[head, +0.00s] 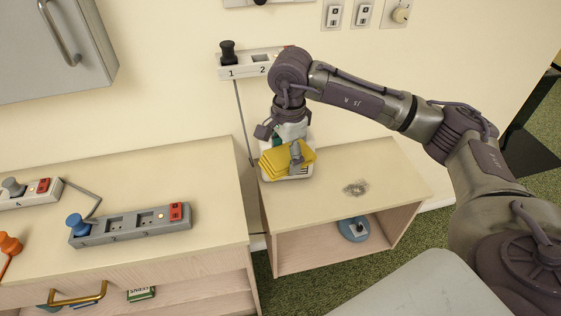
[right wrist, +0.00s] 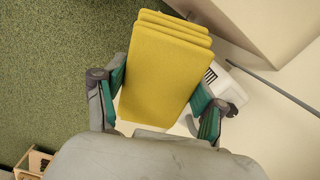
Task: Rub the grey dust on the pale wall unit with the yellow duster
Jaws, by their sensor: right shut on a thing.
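The yellow duster (head: 272,163) looks like a stack of thick yellow layers. My right gripper (head: 292,150) is shut on it, over the back left of the pale wall unit (head: 385,165). In the right wrist view the duster (right wrist: 165,60) sits between the green-padded fingers (right wrist: 160,95). The grey dust (head: 355,187) is a small smudge on the unit's top, to the right of the duster and apart from it. A white object (head: 298,177) shows under and beside the duster; whether they touch I cannot tell. My left gripper is out of view.
A blue round object (head: 353,229) sits in the unit's open shelf. A wooden cabinet (head: 200,200) at left carries a grey power strip (head: 135,227) with a blue plug. A white socket strip (head: 250,64) is on the wall behind. The unit's top right is clear.

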